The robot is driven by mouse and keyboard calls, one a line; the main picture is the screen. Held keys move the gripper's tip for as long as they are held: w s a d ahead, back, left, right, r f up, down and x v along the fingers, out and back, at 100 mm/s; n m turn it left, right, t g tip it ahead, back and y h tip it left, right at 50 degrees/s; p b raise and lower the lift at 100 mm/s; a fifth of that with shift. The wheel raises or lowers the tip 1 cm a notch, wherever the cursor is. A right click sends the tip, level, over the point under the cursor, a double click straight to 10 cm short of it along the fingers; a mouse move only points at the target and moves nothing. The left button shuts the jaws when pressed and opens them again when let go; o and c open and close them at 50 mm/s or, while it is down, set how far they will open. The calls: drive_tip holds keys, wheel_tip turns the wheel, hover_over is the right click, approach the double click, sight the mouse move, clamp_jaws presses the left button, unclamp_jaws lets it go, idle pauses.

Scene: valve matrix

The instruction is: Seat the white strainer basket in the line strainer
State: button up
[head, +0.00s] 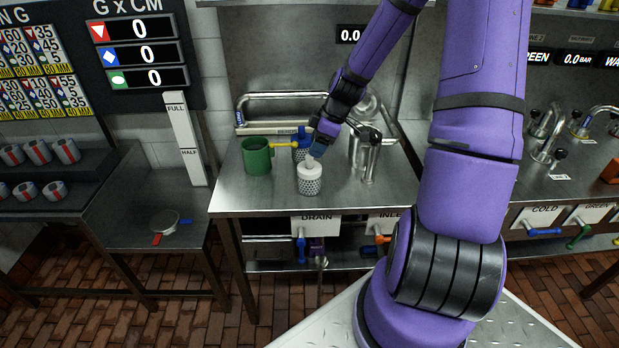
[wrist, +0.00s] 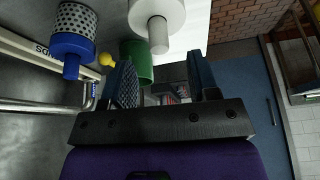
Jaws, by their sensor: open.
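The white strainer basket (head: 309,182) stands upright on the steel bench, with a perforated body and a white knob on top. In the wrist view the white basket (wrist: 158,18) has its knob pointing toward my gripper. My gripper (head: 317,153) is just above the knob, fingers apart and nothing between them. In the wrist view the knob shows just beyond the open fingertips of my gripper (wrist: 160,62). A steel upright fitting (head: 367,158) with a dark handle stands to the right of the basket; it looks like the line strainer, and its opening cannot be made out.
A blue-topped strainer basket (head: 301,148) stands behind the white one, also in the wrist view (wrist: 75,40). A green mug-like vessel (head: 256,157) stands to the left. Steel piping (head: 285,97) runs along the back. The front of the bench (head: 250,200) is clear.

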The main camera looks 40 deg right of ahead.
sight(309, 158)
drive_tip(key=shift+x, duration=2.8)
drive_tip(key=shift+w, duration=0.1)
clamp_jaws()
